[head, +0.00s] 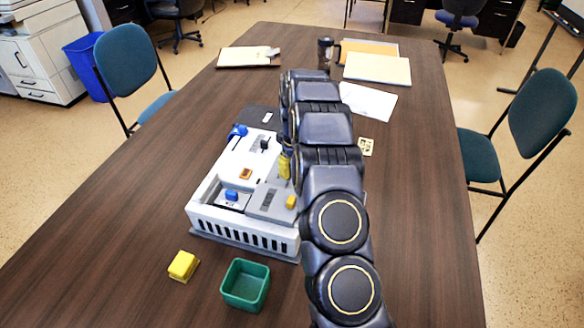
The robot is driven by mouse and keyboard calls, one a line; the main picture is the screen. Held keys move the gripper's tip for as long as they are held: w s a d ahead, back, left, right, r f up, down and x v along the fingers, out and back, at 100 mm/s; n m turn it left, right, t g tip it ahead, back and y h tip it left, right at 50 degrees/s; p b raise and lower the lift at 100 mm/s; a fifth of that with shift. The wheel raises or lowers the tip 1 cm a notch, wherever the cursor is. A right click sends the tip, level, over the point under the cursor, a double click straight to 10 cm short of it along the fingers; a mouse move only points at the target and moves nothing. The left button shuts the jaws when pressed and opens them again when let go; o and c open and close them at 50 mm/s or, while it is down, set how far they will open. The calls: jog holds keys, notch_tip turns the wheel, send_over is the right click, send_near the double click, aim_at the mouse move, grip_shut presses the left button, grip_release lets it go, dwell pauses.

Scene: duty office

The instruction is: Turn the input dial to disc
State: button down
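A white device (203,214) with a slotted front stands on the table, left of my arm. Its top carries a blue knob (237,131) at the back left, a small black knob (264,143), an orange part (245,174), a blue part (231,195) at the front, and yellow parts (291,202) on the right. I cannot tell which of these is the input dial, and no lettering is readable. My arm reaches over the device's right side and hides part of it. My gripper is hidden behind the arm, so its opening and contact do not show.
A green open box (246,285) and a yellow block (183,266) lie in front of the device. Papers (368,101), folders (377,69) and a dark mug (325,53) are farther back. A small card (365,147) lies right of my arm. The table's right side is clear.

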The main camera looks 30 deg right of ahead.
jog(key=m, duration=0.4)
jog(key=shift+f+m, duration=0.15)
jog(key=shift+m, duration=0.15)
jog(key=m, duration=0.3)
jog(key=shift+m, duration=0.4)
jog(key=m, duration=0.4)
jog(key=shift+m, duration=1.8)
jog(key=c, duration=0.6)
grip_release()
jog(key=shift+c, duration=0.2)
